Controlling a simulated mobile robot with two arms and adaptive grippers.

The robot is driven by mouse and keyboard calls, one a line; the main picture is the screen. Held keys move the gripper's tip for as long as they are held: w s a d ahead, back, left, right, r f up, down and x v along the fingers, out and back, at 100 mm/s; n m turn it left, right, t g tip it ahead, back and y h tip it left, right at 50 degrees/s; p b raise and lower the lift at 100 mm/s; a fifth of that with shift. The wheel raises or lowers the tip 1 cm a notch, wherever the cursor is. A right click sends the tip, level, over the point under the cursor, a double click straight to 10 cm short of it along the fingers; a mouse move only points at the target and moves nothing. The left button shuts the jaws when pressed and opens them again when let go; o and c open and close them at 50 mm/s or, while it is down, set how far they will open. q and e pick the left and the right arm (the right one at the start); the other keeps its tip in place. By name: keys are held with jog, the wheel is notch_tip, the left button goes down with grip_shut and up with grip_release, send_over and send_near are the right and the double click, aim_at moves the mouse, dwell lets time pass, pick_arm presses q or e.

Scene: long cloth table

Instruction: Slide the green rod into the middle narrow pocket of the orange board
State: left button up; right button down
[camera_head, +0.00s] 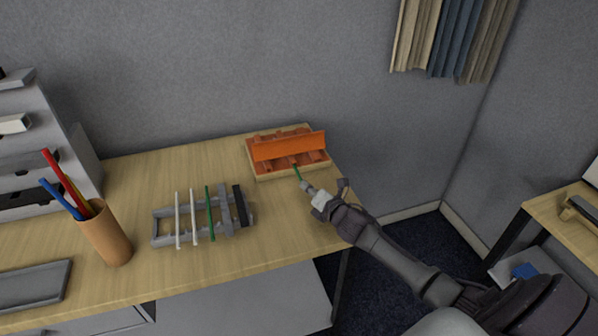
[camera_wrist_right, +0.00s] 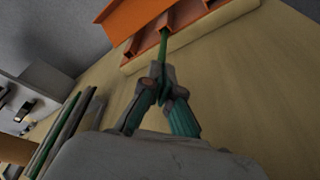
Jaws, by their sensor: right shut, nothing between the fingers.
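The orange board (camera_head: 290,148) stands in a light wooden frame at the table's far right; its pockets also show in the wrist view (camera_wrist_right: 140,18). A thin green rod (camera_wrist_right: 163,46) runs from my right gripper (camera_wrist_right: 162,88) to the board's near edge, where its far end meets a pocket opening. I cannot tell how deep it goes or which pocket it is. My right gripper (camera_head: 311,190) is shut at the rod's near end, with no clear grip on it. Another green rod (camera_head: 209,212) lies across the grey rack. My left gripper is out of view.
The grey rack (camera_head: 160,228) also bears white rods (camera_head: 178,220) and a black bar (camera_head: 240,205). A brown cup (camera_head: 107,238) with coloured sticks, a grey tray (camera_head: 35,284) and a drawer unit (camera_head: 38,140) are at the left. Table between rack and board is clear.

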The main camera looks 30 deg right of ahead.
jog(key=shift+w+d+b, duration=0.3)
jog(key=shift+w+b, duration=0.2)
jog(key=shift+w, duration=0.7)
jog(key=shift+w+d+b, duration=0.25)
jog(key=shift+w+b, duration=0.2)
jog(key=shift+w, duration=0.75)
jog(key=shift+w+d+b, duration=0.3)
jog(key=shift+w+b, duration=0.2)
jog(key=shift+w, duration=0.7)
jog(key=shift+s+a+p, duration=0.15)
jog(key=shift+s+p, duration=0.15)
jog(key=shift+s, duration=0.25)
jog(key=shift+s+a+p, duration=0.15)
jog(key=shift+s+p, duration=0.1)
jog(key=shift+s, duration=0.8)
jog(key=s, duration=0.4)
jog(key=s+r, duration=0.1)
jog(key=s, duration=0.2)
jog(key=s+r, duration=0.1)
jog(key=s, duration=0.3)
jog(key=shift+s+r, duration=0.15)
jog(key=shift+s, duration=0.15)
